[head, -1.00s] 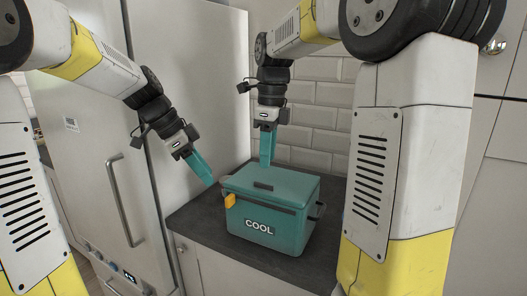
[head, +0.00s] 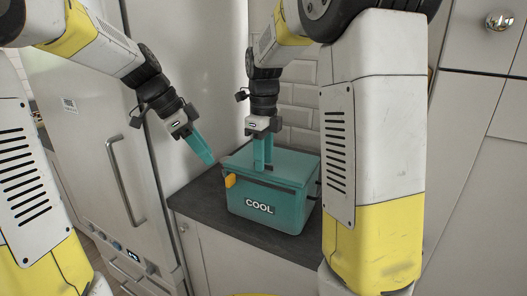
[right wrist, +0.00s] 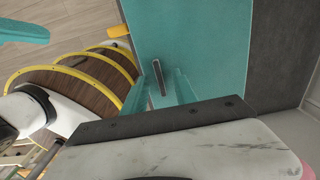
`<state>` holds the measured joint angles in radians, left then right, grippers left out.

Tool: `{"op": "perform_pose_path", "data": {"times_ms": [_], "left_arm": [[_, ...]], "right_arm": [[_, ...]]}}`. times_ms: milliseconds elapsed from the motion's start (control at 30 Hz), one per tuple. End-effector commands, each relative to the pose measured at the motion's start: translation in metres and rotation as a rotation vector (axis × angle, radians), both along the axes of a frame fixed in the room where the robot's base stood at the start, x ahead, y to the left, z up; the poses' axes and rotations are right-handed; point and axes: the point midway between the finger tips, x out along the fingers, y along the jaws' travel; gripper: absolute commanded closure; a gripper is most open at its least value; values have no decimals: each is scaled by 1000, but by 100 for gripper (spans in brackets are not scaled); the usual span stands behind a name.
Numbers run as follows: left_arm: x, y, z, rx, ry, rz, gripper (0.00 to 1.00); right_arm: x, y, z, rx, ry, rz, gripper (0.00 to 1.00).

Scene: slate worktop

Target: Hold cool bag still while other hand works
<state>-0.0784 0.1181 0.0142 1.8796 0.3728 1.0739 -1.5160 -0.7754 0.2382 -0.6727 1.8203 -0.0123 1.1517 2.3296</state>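The teal cool bag (head: 275,209), labelled COOL, stands upright on the dark worktop with its lid closed. A yellow tab (head: 230,180) is at its front left corner, and also shows in the right wrist view (right wrist: 118,31). My right gripper (head: 263,169) points down at the lid, fingers parted. In the right wrist view its fingers (right wrist: 158,92) stand on either side of the dark lid handle (right wrist: 159,77); I cannot tell whether they touch it. My left gripper (head: 210,162) hangs left of the bag, clear of it; its finger gap is not visible.
The worktop (head: 193,200) has free room left of the bag. A tall pale fridge-like cabinet with a long handle (head: 124,182) stands at the left. A white tiled wall (head: 300,105) is behind the bag, and cupboards (head: 470,170) are at the right.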

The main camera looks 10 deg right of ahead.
Motion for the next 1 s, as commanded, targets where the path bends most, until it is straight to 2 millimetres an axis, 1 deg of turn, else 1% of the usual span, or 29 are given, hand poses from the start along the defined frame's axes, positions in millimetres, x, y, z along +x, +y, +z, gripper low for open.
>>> {"op": "perform_pose_path", "data": {"times_ms": [167,267,333,367,1000], "left_arm": [[0,0,0,0,0,0,64],[0,0,0,0,0,0,64],[0,0,0,0,0,0,64],[0,0,0,0,0,0,64],[0,0,0,0,0,0,64]], "right_arm": [[0,0,0,0,0,0,66],[0,0,0,0,0,0,84],[0,0,0,0,0,0,98],[0,0,0,0,0,0,100],[0,0,0,0,0,1,100]]}}
